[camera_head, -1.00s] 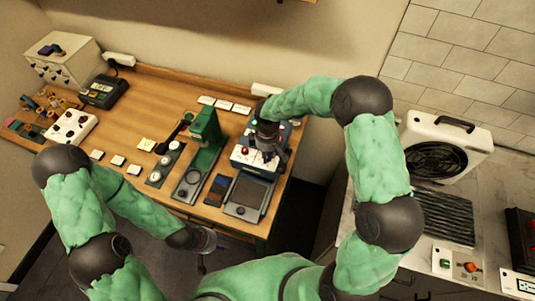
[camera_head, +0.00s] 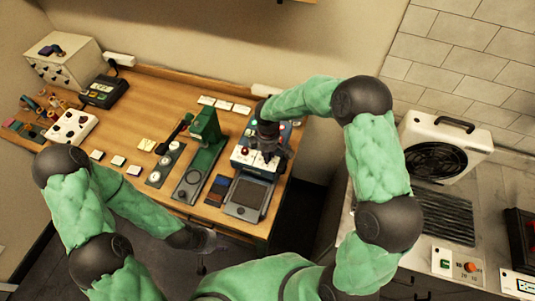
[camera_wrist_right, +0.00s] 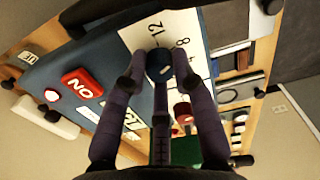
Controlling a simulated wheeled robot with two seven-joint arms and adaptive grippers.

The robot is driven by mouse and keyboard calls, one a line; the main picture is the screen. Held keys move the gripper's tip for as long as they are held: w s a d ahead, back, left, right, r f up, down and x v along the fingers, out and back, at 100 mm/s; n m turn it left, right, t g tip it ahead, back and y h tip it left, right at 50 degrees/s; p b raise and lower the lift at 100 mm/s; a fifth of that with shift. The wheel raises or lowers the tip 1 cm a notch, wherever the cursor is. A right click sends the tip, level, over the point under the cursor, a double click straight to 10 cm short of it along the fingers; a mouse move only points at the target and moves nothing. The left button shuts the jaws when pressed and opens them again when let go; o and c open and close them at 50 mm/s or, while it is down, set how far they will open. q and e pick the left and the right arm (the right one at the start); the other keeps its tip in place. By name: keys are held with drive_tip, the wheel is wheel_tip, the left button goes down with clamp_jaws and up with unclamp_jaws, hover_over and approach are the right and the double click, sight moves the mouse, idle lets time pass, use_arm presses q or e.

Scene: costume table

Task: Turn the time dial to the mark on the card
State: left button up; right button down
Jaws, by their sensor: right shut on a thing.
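The time dial is a dark blue round knob (camera_wrist_right: 160,64) with a pale pointer mark, on a white numbered plate (camera_wrist_right: 150,32) showing 12 and 8 in the right wrist view. It sits on a blue machine (camera_wrist_right: 60,68), seen in the head view as a blue and white box (camera_head: 240,160) at the table's right end. My right gripper (camera_wrist_right: 161,80) is shut on the dial, one finger on each side; in the head view it (camera_head: 268,152) points down over the machine. My left gripper (camera_head: 207,240) hangs low by the table's front edge; its fingers are unclear. I cannot tell which card bears the mark.
A green press (camera_head: 205,130) stands left of the machine, and a grey flat plate (camera_head: 248,195) lies in front. Small cards (camera_head: 147,145) lie mid-table. A white fan heater (camera_head: 445,150) stands on the right counter.

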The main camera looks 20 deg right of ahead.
drive_tip(key=c, duration=1)
unclamp_jaws()
wheel_tip(320, 180, up, 12)
